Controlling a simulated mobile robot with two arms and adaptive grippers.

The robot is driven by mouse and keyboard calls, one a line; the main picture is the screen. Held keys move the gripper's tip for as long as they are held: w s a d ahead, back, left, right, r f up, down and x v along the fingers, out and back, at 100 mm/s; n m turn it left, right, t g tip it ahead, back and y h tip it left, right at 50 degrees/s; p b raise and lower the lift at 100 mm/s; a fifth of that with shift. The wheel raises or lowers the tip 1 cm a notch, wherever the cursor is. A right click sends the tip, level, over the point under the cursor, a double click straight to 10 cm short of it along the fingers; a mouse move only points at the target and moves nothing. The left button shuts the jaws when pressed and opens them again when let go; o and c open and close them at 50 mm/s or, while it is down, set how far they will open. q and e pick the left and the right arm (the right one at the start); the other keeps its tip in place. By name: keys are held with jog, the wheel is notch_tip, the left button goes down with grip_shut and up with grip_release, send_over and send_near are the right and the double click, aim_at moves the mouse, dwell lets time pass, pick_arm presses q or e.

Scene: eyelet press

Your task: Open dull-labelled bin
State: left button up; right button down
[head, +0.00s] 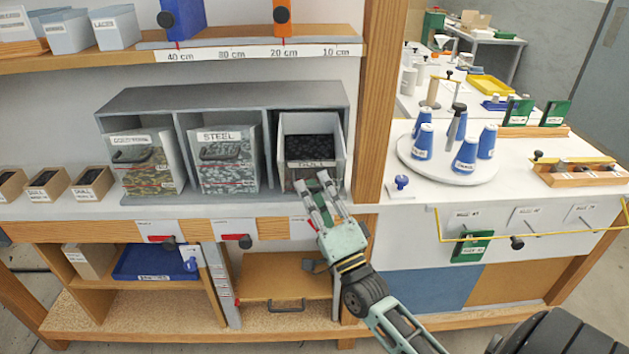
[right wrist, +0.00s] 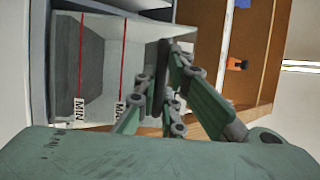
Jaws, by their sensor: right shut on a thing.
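The dull-labelled bin (head: 338,150) is the right one of three in the grey rack. Its label reads DULL, and dark contents show through its open top. It sits tipped or pulled forward compared with its neighbours; it also shows in the right wrist view (right wrist: 98,70), with red MIN and MAX lines. My right gripper (head: 312,182) is at the bin's lower front, its fingers shut on what seems to be the bin's handle, which the fingers hide. The right gripper's fingers also show in the right wrist view (right wrist: 160,100). My left gripper is not in view.
The gold-labelled bin (head: 150,175) and the STEEL bin (head: 228,170) stand upright in the grey rack (head: 220,97). A wooden post (head: 378,100) rises close right of the dull bin. Small cardboard boxes (head: 95,186) stand left. A white turntable (head: 450,172) holds blue cones at right.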

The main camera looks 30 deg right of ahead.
jog(key=shift+s+a+f, duration=0.1)
jog(key=shift+s+f, duration=0.1)
jog(key=shift+f, duration=0.25)
jog(key=c, duration=2.1)
grip_release()
jog(key=v, duration=1.2)
jog(key=shift+r, duration=0.1)
